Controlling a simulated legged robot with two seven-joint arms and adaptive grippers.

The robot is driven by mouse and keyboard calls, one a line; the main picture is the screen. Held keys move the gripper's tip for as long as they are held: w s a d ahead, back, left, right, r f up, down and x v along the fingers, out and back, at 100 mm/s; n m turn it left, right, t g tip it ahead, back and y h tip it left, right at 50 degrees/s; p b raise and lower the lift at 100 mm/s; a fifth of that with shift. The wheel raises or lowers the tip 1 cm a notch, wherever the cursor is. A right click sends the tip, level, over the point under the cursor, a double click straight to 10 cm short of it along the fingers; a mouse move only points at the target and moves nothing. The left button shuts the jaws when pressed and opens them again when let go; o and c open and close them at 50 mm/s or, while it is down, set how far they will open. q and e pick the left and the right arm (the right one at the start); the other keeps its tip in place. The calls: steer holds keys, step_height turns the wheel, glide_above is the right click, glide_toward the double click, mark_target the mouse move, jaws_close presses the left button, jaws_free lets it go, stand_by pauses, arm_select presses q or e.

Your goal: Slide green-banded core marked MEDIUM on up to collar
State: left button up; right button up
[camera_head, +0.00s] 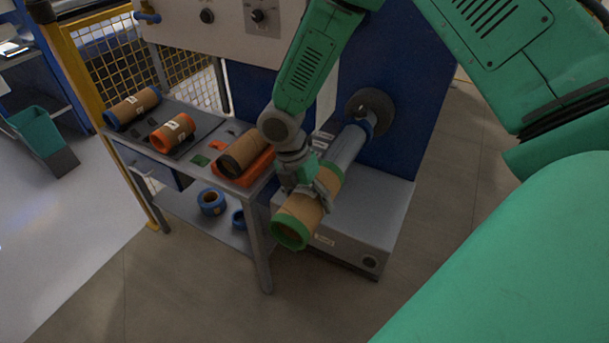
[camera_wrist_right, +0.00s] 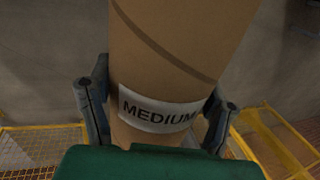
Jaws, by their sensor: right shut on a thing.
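The green-banded core (camera_head: 305,209) is a brown cardboard tube with green end bands. Its label reads MEDIUM in the right wrist view (camera_wrist_right: 158,115). My right gripper (camera_head: 308,190) is shut on the core, with a finger on each side of it in the right wrist view (camera_wrist_right: 155,112). The grey shaft (camera_head: 349,146) sticks out of the blue machine panel toward the core. The core is in line with the shaft, and its far end appears to be around the shaft's near end. My left gripper is out of view.
A grey bench (camera_head: 190,150) left of the shaft holds a blue-banded core (camera_head: 132,107), an orange-banded core (camera_head: 172,132) and a dark-banded core (camera_head: 245,152) on an orange cradle. Blue rings (camera_head: 212,201) lie on its lower shelf. A grey machine base (camera_head: 350,225) stands below the shaft.

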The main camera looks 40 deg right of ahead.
steer(key=shift+w+d, duration=0.2)
steer(key=shift+d, duration=0.4)
steer(key=shift+d, duration=0.15)
steer(key=shift+w+d, duration=0.35)
steer(key=shift+d, duration=0.4)
steer(key=shift+w+d, duration=0.35)
steer(key=shift+d, duration=0.35)
steer(key=shift+d, duration=0.1)
steer(key=shift+w+d, duration=0.3)
steer(key=shift+d, duration=0.45)
steer(key=shift+w+d, duration=0.3)
steer(key=shift+d, duration=0.4)
steer(key=shift+a+r, duration=0.1)
steer(key=shift+a, duration=0.05)
steer(key=shift+w, duration=0.1)
